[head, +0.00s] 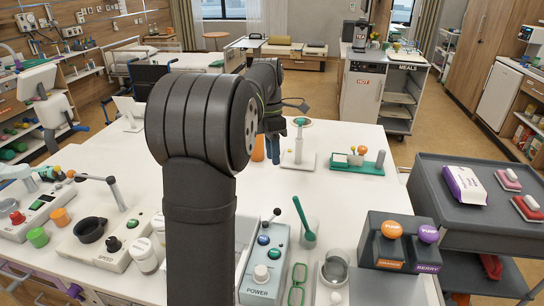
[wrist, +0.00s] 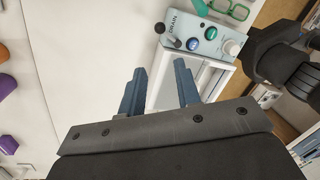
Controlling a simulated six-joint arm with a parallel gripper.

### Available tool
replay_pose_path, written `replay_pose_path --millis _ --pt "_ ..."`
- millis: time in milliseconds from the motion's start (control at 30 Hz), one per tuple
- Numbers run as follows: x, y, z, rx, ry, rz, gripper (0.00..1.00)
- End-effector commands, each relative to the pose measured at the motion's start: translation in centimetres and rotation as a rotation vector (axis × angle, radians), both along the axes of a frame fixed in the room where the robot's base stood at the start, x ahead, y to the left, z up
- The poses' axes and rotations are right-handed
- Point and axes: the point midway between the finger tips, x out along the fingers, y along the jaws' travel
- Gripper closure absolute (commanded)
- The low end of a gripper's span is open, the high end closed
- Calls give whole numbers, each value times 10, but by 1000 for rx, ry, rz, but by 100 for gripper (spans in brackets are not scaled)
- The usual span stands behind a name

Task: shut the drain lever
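In the wrist view the lever's black knob (wrist: 160,28) is beside the word DRAIN on the box (wrist: 225,32). My gripper (wrist: 158,88) is open, its two blue fingers wide apart with nothing between them. It is apart from the lever, which lies beyond the fingertips in the wrist view.
The box also carries green and blue buttons and a pale knob (head: 261,272). A clear cup with a green spoon (head: 308,236) and green glasses (head: 297,285) stand close on its right. A dark dispenser (head: 385,250) is farther right. The white table's (head: 350,200) middle right is clear.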

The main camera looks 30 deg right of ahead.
Motion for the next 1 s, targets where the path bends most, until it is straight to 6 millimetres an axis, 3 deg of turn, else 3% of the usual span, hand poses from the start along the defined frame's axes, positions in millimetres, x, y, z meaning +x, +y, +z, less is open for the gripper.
replay_pose_path --millis 33,133,400,600,800,1000 --pt "2 3 -2 -7 9 -3 80" --pt "8 16 -13 -52 52 -40 99" --pt "31 78 -58 -396 179 -209 100" --pt "43 112 -77 -621 150 -281 100" --pt "46 122 -84 -701 121 -307 100" --pt "37 109 -103 -702 122 -309 100"
